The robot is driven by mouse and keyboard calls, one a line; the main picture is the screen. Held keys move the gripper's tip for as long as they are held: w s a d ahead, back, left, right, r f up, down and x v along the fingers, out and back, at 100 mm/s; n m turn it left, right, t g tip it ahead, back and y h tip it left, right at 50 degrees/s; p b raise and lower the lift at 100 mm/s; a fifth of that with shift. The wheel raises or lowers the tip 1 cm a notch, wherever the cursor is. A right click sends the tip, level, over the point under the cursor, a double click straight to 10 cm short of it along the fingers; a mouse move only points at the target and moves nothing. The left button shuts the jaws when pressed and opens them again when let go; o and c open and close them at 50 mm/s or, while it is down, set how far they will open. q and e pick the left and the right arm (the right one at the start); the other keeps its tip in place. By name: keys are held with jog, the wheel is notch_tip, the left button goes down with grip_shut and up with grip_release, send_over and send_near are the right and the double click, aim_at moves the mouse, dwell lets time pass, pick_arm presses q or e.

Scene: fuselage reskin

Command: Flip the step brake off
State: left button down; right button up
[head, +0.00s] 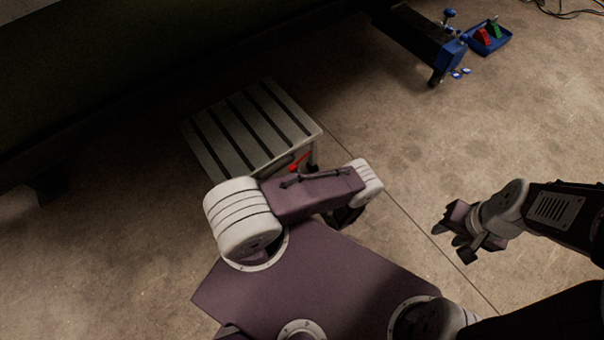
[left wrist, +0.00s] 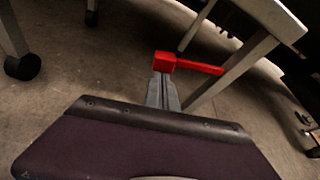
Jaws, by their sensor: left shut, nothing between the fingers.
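The step (head: 240,135) has a pale top with dark strips and stands on the floor beside the dark fuselage. Its red step brake lever (head: 301,161) shows at the near right side. In the left wrist view the red brake lever (left wrist: 200,67) runs sideways by a pale step leg (left wrist: 232,72). My left gripper (left wrist: 164,82) is shut and empty, its fingertips at the lever's left end; I cannot tell whether they touch. In the head view its fingers are hidden behind my arm. My right gripper (head: 455,240) is open and empty over the floor at right.
A dark beam stand with a blue end (head: 452,54) is at the top right. Beside it lies a blue tray (head: 490,41) with red and green items. A black caster wheel (left wrist: 22,67) shows in the left wrist view. The floor at centre right is clear.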

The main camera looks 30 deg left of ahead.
pick_arm(q)
jog(key=shift+s+a+r+m+g+p, duration=0.15)
jog(key=shift+r+m+p, duration=0.15)
jog(key=shift+r, duration=0.25)
jog(key=shift+s+r+m+g+p, duration=0.2)
jog(key=shift+r+p, duration=0.15)
jog(key=shift+r, duration=0.15)
pick_arm(e)
jog(key=shift+r, duration=0.8)
pick_arm(q)
jog(key=shift+r, duration=0.1)
